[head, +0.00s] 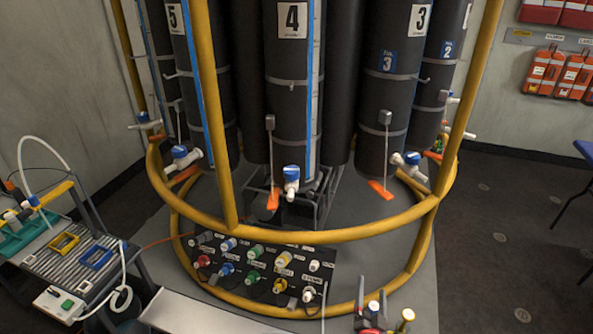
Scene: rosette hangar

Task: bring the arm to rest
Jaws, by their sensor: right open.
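What seems to be my right gripper (375,311) shows at the bottom edge, right of the middle, cut off by the frame. Upright prongs stand apart there, among red and dark parts with a white knob and a gold knob. It reads as open, with nothing seen held between the prongs. Which parts belong to the gripper is hard to tell. It is in front of the yellow ring rail (300,310), apart from the tall black cylinders (292,110). My left gripper is not in view.
A panel of coloured connectors (262,268) sits low inside the yellow frame. A cart (75,262) with a hose and coloured holders stands at left. A white ledge (200,315) is at the bottom. Orange packs (555,72) hang at right. The floor at right (500,230) is mostly clear.

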